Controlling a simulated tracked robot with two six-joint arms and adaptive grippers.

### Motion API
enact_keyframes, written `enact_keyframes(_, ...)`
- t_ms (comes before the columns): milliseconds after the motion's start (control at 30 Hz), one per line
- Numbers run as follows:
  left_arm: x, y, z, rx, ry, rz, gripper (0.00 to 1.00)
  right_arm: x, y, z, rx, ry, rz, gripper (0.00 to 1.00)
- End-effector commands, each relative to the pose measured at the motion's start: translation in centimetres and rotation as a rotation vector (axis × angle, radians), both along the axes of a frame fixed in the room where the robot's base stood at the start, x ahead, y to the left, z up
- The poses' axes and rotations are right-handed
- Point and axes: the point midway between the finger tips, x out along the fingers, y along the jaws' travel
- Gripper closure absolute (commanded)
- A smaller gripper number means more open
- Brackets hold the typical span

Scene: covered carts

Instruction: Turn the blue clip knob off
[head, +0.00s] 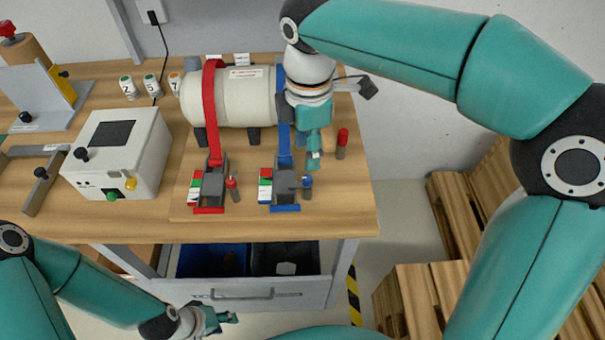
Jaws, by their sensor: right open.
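The blue clip (286,186) stands on the wooden bench at the end of a blue strap around a cream cylinder. Its small blue knob (307,182) sticks up at the clip's right side. My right gripper (314,160) is open, pointing down just above and behind the blue knob. A small gap seems to separate its fingertips from the knob; I see no contact. My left gripper (226,318) hangs low in front of the bench, away from the clips; its finger opening is too small to judge.
The red clip (212,187) with its red knob (232,184) stands left of the blue one. The cream cylinder (243,100) lies behind both. A red-topped post (341,144) stands right of my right gripper. A white box (117,155) is at left. Wooden pallets stand at right.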

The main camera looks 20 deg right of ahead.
Motion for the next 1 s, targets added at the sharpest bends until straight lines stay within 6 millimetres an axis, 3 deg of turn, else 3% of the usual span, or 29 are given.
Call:
enact_keyframes(100, 0.0, 0.0, -0.3, 0.0, 0.0, 0.0, 0.6, -0.1, -0.1, -2.7, -0.002, 0.004, 0.0, 0.53)
enact_keyframes(333, 0.0, 0.0, -0.4, 0.0, 0.0, 0.0, 0.6, -0.1, 0.0, -6.2, -0.002, 0.003, 0.0, 0.53)
enact_keyframes(500, 0.0, 0.0, -0.4, 0.0, 0.0, 0.0, 0.6, 0.0, -0.1, -7.3, -0.001, 0.001, -0.001, 0.53)
enact_keyframes(800, 0.0, 0.0, -0.4, 0.0, 0.0, 0.0, 0.6, 0.0, 0.0, -7.4, 0.0, -0.001, -0.001, 0.53)
enact_keyframes(1000, 0.0, 0.0, -0.4, 0.0, 0.0, 0.0, 0.6, 0.0, 0.0, -7.4, 0.0, 0.0, 0.0, 0.85)
